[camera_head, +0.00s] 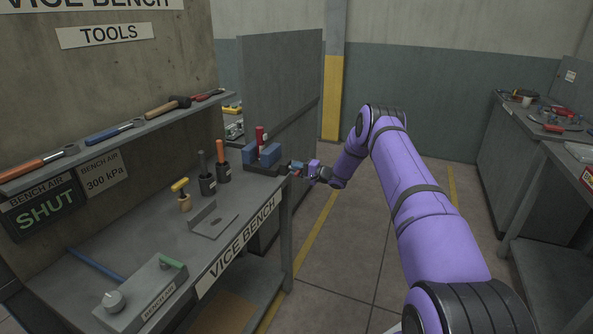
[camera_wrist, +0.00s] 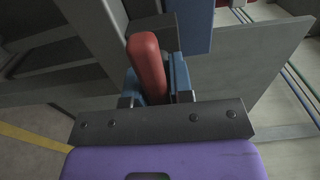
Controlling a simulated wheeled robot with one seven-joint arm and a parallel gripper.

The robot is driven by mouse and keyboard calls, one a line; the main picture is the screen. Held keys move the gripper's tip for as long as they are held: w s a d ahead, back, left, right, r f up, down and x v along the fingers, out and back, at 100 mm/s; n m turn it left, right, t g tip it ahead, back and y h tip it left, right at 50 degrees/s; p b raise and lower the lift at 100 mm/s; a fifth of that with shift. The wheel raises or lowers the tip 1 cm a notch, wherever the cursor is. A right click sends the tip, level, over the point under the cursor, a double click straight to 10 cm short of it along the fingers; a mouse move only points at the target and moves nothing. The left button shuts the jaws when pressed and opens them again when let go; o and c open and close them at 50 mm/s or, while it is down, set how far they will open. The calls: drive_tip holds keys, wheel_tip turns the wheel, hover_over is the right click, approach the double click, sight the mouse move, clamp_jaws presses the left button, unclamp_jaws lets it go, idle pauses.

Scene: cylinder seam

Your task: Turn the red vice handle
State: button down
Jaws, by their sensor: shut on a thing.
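The vice (camera_head: 262,158), with blue jaws, stands at the far right end of the bench. The red vice handle (camera_wrist: 147,60) is a rounded bar in the middle of the wrist view, tilted slightly. My gripper (camera_head: 294,167) is at the right side of the vice, just past the bench end. In the wrist view my gripper's (camera_wrist: 156,88) blue fingers are on either side of the handle and shut on it. The handle's lower end is hidden between the fingers. In the head view I cannot make out the handle clearly at the gripper.
A red upright piece (camera_head: 260,136) stands at the vice jaws. A grey panel (camera_head: 280,85) rises behind. The floor (camera_head: 350,235) right of the bench is clear.

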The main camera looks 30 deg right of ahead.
drive_tip(key=m, duration=0.5)
drive_tip(key=shift+m, duration=0.3)
drive_tip(key=m, duration=0.5)
drive_tip(key=shift+m, duration=0.4)
drive_tip(key=c, duration=1.1)
unclamp_jaws()
drive_tip(key=shift+d, duration=0.1)
drive_tip(key=v, duration=1)
drive_tip(key=shift+s+d, duration=0.2)
drive_tip(key=shift+s, duration=0.1)
